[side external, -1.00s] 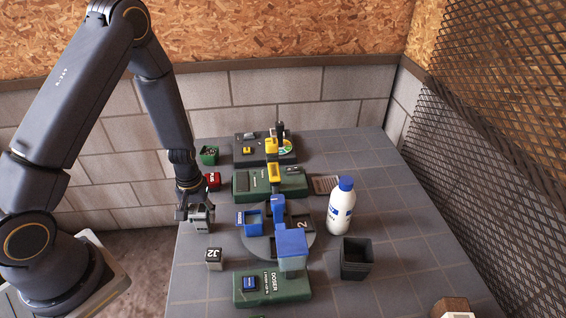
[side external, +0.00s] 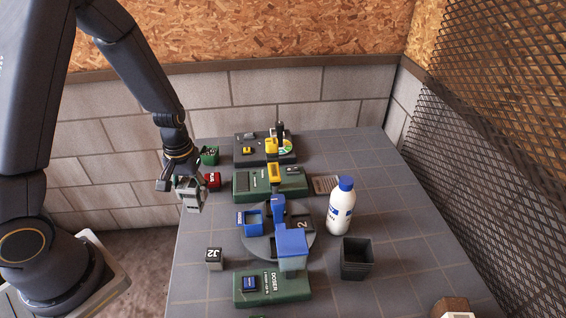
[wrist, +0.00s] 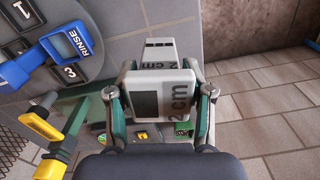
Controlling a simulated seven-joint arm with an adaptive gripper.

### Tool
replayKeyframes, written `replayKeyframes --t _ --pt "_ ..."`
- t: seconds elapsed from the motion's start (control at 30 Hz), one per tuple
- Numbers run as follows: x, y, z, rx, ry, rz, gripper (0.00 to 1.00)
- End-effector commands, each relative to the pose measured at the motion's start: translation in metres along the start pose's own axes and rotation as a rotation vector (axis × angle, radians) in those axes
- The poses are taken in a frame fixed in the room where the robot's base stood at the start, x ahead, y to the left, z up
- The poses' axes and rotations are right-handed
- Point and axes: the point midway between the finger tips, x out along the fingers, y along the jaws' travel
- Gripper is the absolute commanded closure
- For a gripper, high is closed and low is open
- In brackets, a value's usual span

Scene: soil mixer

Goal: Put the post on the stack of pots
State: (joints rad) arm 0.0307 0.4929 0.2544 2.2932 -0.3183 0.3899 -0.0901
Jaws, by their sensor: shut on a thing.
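My gripper (side external: 186,182) is shut on a pale grey block marked "2 cm" (side external: 191,197), which appears to be the post. It holds the block, slightly tilted, above the left edge of the table. In the wrist view the block (wrist: 178,90) sits between the two fingertips of my gripper (wrist: 160,75); it has a dark square face and a narrower step at its far end. The stack of black square pots (side external: 356,262) stands on the table at the front right, well apart from my gripper. Its top is open.
A round turntable (side external: 300,250) with blue bins and a blue-topped doser lies between. A white bottle (side external: 341,212) stands behind the pots. A J2 cube (side external: 214,254), a red box (side external: 213,180) and green machine bases (side external: 270,183) are also on the table (side external: 410,265). The right side has free room.

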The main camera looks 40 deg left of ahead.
Motion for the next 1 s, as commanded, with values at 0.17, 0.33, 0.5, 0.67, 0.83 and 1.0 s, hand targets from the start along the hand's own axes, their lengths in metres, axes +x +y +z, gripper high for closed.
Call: replayKeyframes --t 0.17,0.33,0.5,0.67,0.83,1.0 --pt "-0.027 0.046 0.002 0.302 0.008 0.003 0.84" --pt "-0.062 0.117 0.025 0.684 0.011 0.004 0.84" --pt "-0.1 0.19 0.074 1.054 0.01 0.003 0.84" --pt "-0.123 0.234 0.121 1.257 0.006 0.0 0.84" --pt "-0.13 0.251 0.153 1.35 0.003 -0.002 0.84" --pt "-0.121 0.271 0.152 1.37 0.002 -0.003 0.84"
